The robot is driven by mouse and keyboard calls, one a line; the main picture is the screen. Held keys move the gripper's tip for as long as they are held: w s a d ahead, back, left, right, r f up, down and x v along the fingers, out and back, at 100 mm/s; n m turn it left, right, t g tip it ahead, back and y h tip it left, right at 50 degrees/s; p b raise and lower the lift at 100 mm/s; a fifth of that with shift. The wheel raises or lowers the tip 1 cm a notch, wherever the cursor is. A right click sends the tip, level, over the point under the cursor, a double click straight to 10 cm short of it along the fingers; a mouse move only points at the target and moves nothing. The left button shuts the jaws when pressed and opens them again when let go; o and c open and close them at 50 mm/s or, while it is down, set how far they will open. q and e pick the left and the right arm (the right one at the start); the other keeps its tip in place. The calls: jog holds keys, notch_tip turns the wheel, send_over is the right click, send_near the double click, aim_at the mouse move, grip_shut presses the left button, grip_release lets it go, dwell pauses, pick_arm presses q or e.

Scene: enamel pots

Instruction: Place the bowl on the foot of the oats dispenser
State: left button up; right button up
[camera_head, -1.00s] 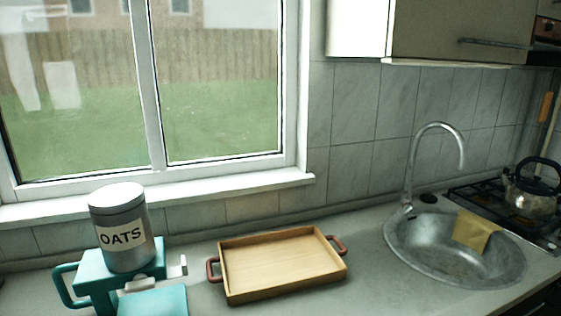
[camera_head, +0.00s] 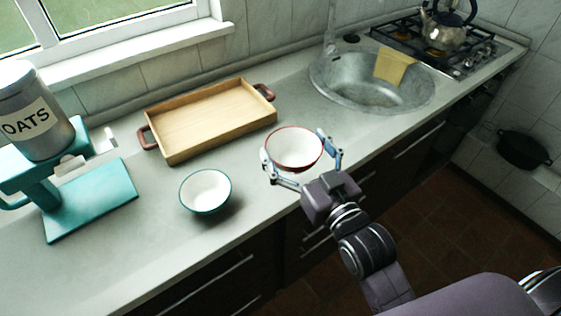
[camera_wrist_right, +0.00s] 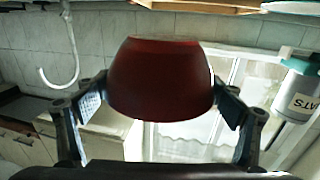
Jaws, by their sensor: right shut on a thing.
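The oats dispenser, a grey canister (camera_head: 38,125) labelled OATS on a teal stand, is at the left of the head view. Its foot (camera_head: 95,203) is a flat teal plate on the counter, bare on top. A bowl, red outside and white inside (camera_head: 294,146), is in my right gripper (camera_head: 300,152). The gripper's fingers are shut on opposite sides of it, and it looks upright, over the counter's front part. In the wrist view the red bowl (camera_wrist_right: 160,80) sits between both fingers. A second bowl, teal outside and white inside (camera_head: 206,190), stands on the counter. My left gripper is out of view.
A wooden tray (camera_head: 212,118) with reddish handles lies behind the bowls, empty. The sink (camera_head: 350,85) with a yellow cloth (camera_head: 396,66) and a hob with a kettle (camera_head: 445,25) are farther right. Bare counter lies between the teal bowl and the foot.

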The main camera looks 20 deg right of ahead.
jog(key=w+r+y, duration=0.1)
jog(key=w+r, duration=0.8)
jog(key=shift+w+r+n+y, duration=0.3)
jog(key=shift+w+n, duration=0.05)
jog(key=shift+n, duration=0.05)
jog(key=shift+f, duration=0.1)
notch_tip(320, 180, down, 19)
jog(key=shift+f, duration=0.2)
jog(key=shift+f, duration=0.15)
jog(key=o, duration=1.2)
jog(key=shift+f, duration=0.1)
